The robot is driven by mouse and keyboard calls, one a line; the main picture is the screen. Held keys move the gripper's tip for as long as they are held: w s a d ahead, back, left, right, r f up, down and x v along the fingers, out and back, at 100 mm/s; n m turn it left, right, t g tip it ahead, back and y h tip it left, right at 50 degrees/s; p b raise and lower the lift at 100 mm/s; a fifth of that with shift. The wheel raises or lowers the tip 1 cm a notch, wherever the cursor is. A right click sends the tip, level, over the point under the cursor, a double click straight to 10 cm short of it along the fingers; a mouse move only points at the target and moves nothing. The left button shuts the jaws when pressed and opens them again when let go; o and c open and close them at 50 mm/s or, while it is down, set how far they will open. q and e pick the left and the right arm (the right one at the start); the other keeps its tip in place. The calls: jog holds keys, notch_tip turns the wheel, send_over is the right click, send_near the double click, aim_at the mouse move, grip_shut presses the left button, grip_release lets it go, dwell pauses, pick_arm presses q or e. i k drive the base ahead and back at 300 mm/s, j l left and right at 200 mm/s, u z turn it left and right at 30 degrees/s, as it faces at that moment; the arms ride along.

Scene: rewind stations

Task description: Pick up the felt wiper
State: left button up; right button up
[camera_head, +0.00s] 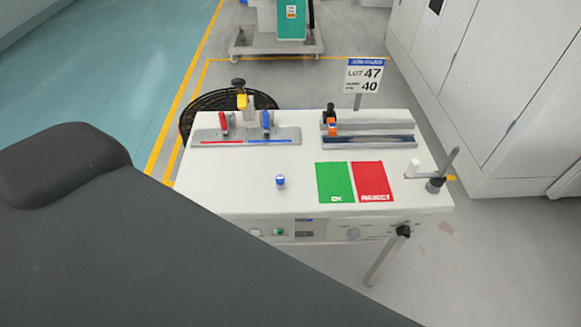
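I cannot tell for sure which thing is the felt wiper. A small white piece (412,168) stands near the right edge of the white table (235,190). A small blue-and-white cylinder (280,181) stands upright near the table's middle. Neither of my grippers shows in this view. A large dark grey arm part of mine fills the lower left and may hide part of the table's front left.
At the table's back stand a fixture (205,136) with red and blue levers and a grey rail (385,141) with an orange slider. Green OK (335,182) and red REJECT (373,178) mats lie flat. A dark post (446,166) stands at the right edge. A lot sign (363,77) rises behind.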

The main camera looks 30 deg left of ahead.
aim_at(280, 179)
jog(key=j, duration=0.9)
jog(key=k+j, duration=0.15)
jog(key=j, duration=1.6)
jog(key=k+j, duration=0.15)
jog(key=j, duration=0.75)
jog(key=z, duration=2.05)
